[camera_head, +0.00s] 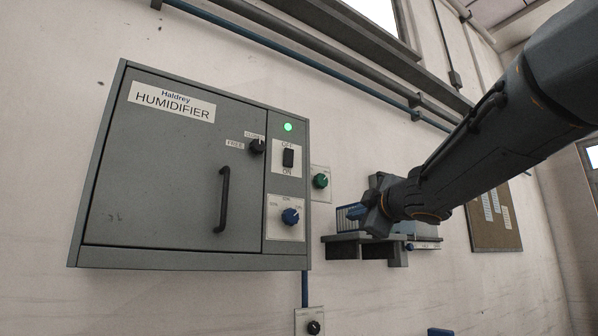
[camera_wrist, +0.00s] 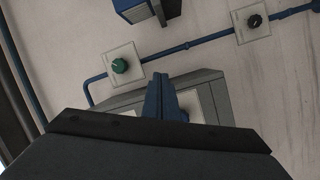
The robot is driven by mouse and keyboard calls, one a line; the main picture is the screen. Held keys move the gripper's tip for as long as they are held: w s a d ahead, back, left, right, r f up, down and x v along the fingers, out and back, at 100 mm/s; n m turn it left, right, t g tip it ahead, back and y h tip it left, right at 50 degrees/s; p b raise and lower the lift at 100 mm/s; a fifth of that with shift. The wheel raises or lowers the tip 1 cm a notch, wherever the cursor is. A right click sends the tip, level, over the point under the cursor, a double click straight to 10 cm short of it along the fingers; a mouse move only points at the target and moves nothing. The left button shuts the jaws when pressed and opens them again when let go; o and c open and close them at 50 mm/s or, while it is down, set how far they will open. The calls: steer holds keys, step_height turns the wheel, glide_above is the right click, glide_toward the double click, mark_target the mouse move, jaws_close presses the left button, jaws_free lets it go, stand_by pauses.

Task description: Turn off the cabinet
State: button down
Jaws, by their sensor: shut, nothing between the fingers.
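The grey cabinet (camera_head: 160,170), labelled Haldrey HUMIDIFIER, hangs on the wall at the left in the head view. Its door is shut. A green lamp (camera_head: 288,127) is lit on its right panel. Below the lamp is a black switch (camera_head: 288,158) marked OFF above and ON below; I cannot tell which way it is tipped. My gripper (camera_head: 355,212) is right of the cabinet, apart from it in the head view. In the wrist view my gripper (camera_wrist: 160,90) shows its blue fingers shut and empty, partly hiding the cabinet (camera_wrist: 205,84) and its panel.
A green knob (camera_head: 320,181) is on the wall between cabinet and gripper. A shelf (camera_head: 343,238) lies behind my arm. A black knob (camera_head: 314,327) is below.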

mark_target(292, 153)
steer(key=s+a+r+n+y+p, duration=0.1)
steer(key=s+a+r+n+y, duration=0.1)
steer(key=r, duration=0.6)
steer(key=s+a+r+n+g+y, duration=0.1)
steer(key=s+a+r+n+y, duration=0.2)
steer(key=s+r+n, duration=0.4)
steer(key=shift+a+r+g+p, duration=0.3)
steer(key=shift+a+r+p, duration=0.05)
steer(key=shift+a+r, duration=0.4)
steer(key=p+x, duration=0.4)
steer(key=x, duration=1)
steer(key=shift+r, duration=0.1)
